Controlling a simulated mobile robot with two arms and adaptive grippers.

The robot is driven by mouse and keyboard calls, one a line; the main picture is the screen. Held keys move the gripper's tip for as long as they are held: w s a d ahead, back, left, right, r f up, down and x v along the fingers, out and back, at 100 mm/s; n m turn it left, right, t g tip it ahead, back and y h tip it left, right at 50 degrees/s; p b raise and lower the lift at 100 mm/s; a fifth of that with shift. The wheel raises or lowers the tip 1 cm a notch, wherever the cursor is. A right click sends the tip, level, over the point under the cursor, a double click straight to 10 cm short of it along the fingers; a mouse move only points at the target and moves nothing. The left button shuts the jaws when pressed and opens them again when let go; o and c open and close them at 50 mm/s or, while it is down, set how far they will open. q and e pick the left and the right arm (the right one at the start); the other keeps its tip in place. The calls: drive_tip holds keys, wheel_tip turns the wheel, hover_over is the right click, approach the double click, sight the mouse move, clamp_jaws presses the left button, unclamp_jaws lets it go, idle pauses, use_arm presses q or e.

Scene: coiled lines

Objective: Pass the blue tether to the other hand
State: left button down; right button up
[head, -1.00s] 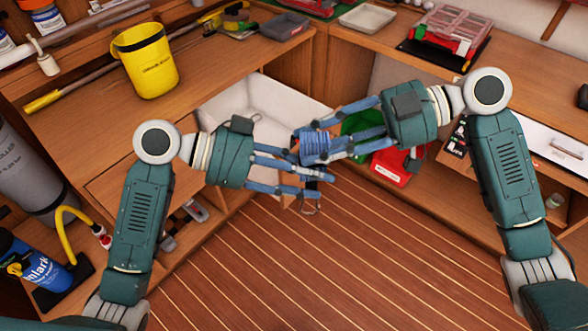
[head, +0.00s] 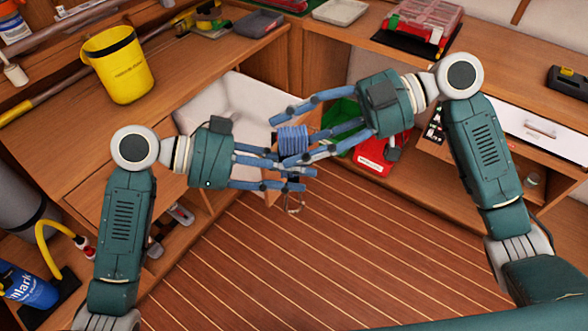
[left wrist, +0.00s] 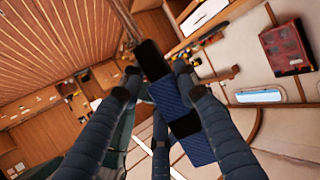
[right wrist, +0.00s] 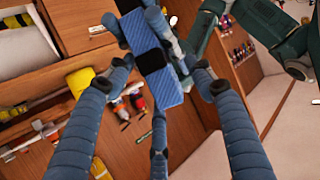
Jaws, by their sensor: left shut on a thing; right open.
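The blue tether (head: 293,139) is a bundled blue coil with a dark band, held in the air between my two hands. In the right wrist view the tether (right wrist: 168,86) lies between the spread fingers. Finger contact is partly hidden.
A yellow bucket (head: 117,66) stands on the left bench. A red organiser case (head: 425,22) sits on the back counter. The striped floor (head: 330,240) below is clear.

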drive_tip(key=v, duration=1.1)
drive_tip(key=w+d+f+m+t, duration=0.2)
drive_tip(key=w+f+m+t, duration=0.2)
drive_tip(key=w+f+m, duration=0.45)
drive_tip(key=w+d+f+m+t+h, duration=0.2)
drive_tip(key=w+f+m+h, duration=0.15)
drive_tip(key=f, duration=1.25)
drive_tip(key=s+d+f+m+h, duration=0.2)
drive_tip(key=d+f+m, duration=0.1)
drive_tip(key=f, duration=1)
drive_tip(key=s+d+f+m+h, duration=0.2)
drive_tip(key=d+f, duration=0.1)
drive_tip(key=f, duration=0.9)
drive_tip(key=s+d+f+m+g+h, duration=0.1)
drive_tip(key=s+d+f+h, duration=0.1)
drive_tip(key=s+f, duration=0.8)
drive_tip(key=s+d+f+g+h, duration=0.1)
drive_tip(key=s+d+f+h, duration=0.1)
drive_tip(key=s+f, duration=0.7)
drive_tip(key=s+a+f, duration=0.1)
drive_tip(key=s+f, duration=0.2)
drive_tip(key=s, duration=0.6)
drive_tip(key=s+a+f+n+g+h, duration=0.1)
drive_tip(key=s+f, duration=0.2)
drive_tip(key=s, duration=0.6)
drive_tip(key=s+a+f+h, duration=0.1)
drive_tip(key=s+f, duration=0.2)
drive_tip(key=s, duration=0.6)
drive_tip(key=shift+a+g, duration=0.4)
